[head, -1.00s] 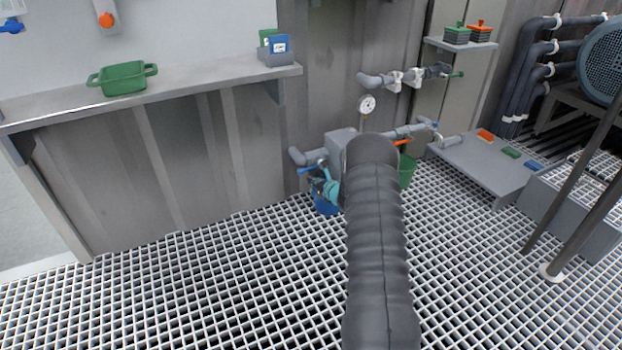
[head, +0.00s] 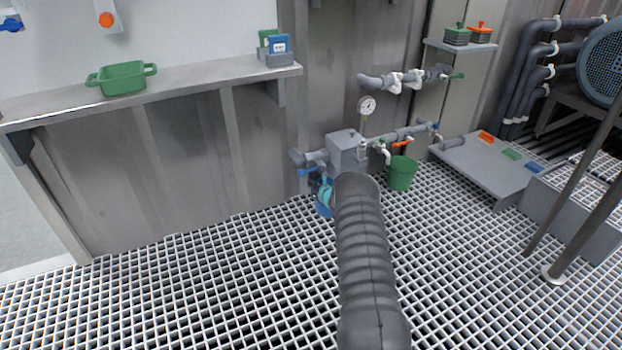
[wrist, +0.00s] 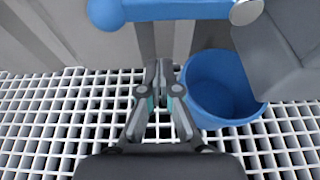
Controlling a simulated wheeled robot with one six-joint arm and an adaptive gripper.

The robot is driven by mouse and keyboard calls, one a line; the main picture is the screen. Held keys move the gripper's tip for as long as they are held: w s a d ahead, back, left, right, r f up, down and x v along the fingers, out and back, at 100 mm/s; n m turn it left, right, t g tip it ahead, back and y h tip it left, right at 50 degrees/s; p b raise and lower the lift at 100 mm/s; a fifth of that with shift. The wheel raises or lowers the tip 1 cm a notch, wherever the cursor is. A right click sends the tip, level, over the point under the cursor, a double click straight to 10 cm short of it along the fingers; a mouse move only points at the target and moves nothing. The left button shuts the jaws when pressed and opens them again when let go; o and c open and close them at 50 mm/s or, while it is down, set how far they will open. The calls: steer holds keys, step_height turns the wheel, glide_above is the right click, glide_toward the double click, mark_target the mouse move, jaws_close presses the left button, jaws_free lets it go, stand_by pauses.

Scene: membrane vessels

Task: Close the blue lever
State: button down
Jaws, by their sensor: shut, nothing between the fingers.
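The blue lever (head: 308,171) sits on the pipe fitting low on the wall in the head view, pointing left. In the wrist view the blue lever (wrist: 170,9) crosses the top edge, its rounded end at the left and a metal pivot at its right. My gripper (wrist: 159,70) is shut and empty. Its fingertips lie below the lever in the wrist picture, with no visible contact. In the head view my gripper is mostly hidden behind my arm, with teal parts showing just below the lever.
A blue bucket (wrist: 215,90) stands on the grating right of my fingers. A grey box (head: 347,150), an orange lever (head: 402,143) and a green bucket (head: 402,173) are to the right of the lever. The grating (head: 200,290) is clear on the left.

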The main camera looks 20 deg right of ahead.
mark_target(312, 169)
steer(key=r, duration=0.2)
steer(key=w+r, duration=0.1)
steer(key=shift+r, duration=0.35)
